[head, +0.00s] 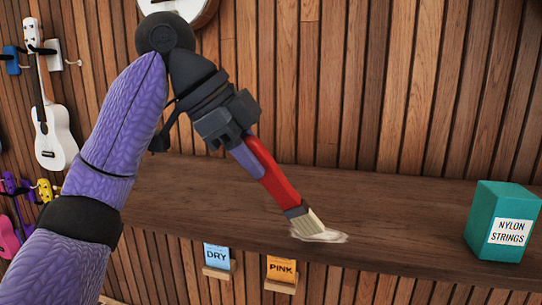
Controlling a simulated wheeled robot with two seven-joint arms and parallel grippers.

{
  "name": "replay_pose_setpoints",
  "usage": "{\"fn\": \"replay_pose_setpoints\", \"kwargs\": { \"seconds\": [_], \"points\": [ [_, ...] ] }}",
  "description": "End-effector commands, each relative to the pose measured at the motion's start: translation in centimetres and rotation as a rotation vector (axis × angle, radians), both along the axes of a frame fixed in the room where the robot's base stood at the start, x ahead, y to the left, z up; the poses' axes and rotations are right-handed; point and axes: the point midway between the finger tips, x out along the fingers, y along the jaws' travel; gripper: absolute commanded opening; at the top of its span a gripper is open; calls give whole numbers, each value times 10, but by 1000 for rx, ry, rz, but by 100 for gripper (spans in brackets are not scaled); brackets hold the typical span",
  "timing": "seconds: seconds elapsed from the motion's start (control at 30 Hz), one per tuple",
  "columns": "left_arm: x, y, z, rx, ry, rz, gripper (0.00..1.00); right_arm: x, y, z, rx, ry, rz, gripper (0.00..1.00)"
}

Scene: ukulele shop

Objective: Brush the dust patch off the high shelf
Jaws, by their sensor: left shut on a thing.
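The pale dust patch (328,236) lies near the front edge of the dark wooden high shelf (400,225). The bristles hide part of the patch and seem to touch it. My right gripper is not in view.
A teal box (489,204) labelled NYLON STRINGS stands on the shelf at the right. Cards marked DRY (217,257) and PINK (282,269) sit below the shelf edge. A white ukulele (53,130) hangs at the left. The shelf between brush and box is clear.

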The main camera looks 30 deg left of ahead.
Motion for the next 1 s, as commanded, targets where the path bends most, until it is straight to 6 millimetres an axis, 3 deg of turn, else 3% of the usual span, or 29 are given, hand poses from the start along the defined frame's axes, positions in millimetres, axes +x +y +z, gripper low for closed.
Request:
{"fn": "replay_pose_setpoints", "kwargs": {
  "seconds": [0.8, 1.0],
  "points": [
    [-20, 68, 1, 1, 0, 2, 0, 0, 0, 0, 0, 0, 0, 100],
    [-21, 72, 0, 0, 0, 0, 0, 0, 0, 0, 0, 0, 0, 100]
  ]
}}
